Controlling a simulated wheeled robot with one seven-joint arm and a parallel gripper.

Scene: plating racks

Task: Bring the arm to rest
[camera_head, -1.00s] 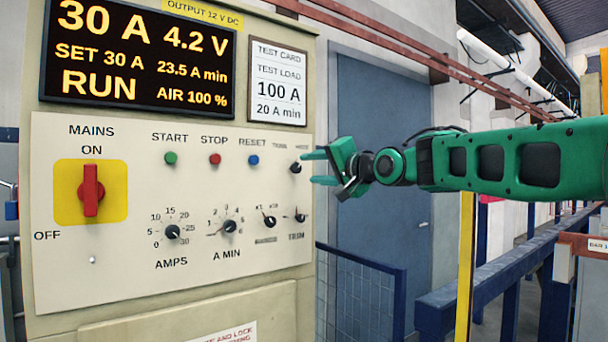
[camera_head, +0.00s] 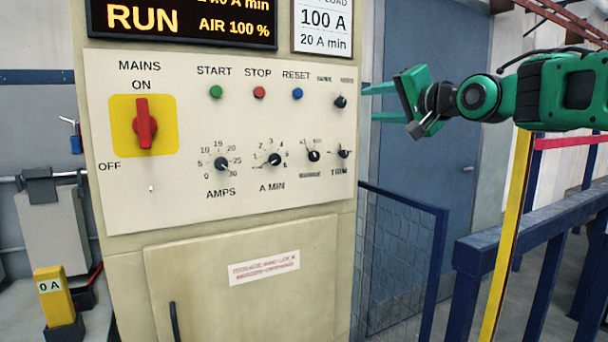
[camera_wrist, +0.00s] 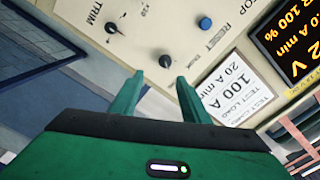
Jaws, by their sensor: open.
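My green arm reaches in from the right of the head view. My gripper (camera_head: 378,102) is open and empty, its two fingers pointing left beside the right edge of the control panel (camera_head: 120,215). In the wrist view my gripper (camera_wrist: 160,95) shows two separated green fingers with nothing between them. The panel's small black knob (camera_wrist: 165,61) lies beyond the fingertips there, and it also shows in the head view (camera_head: 341,101). I cannot tell the exact gap to the panel face.
The red mains switch (camera_head: 145,124) points to ON. The display (camera_head: 180,22) reads RUN. A blue mesh gate (camera_head: 400,260), a yellow post (camera_head: 508,230) and a blue rail (camera_head: 540,218) stand right of the cabinet. A blue door (camera_head: 425,130) is behind my gripper.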

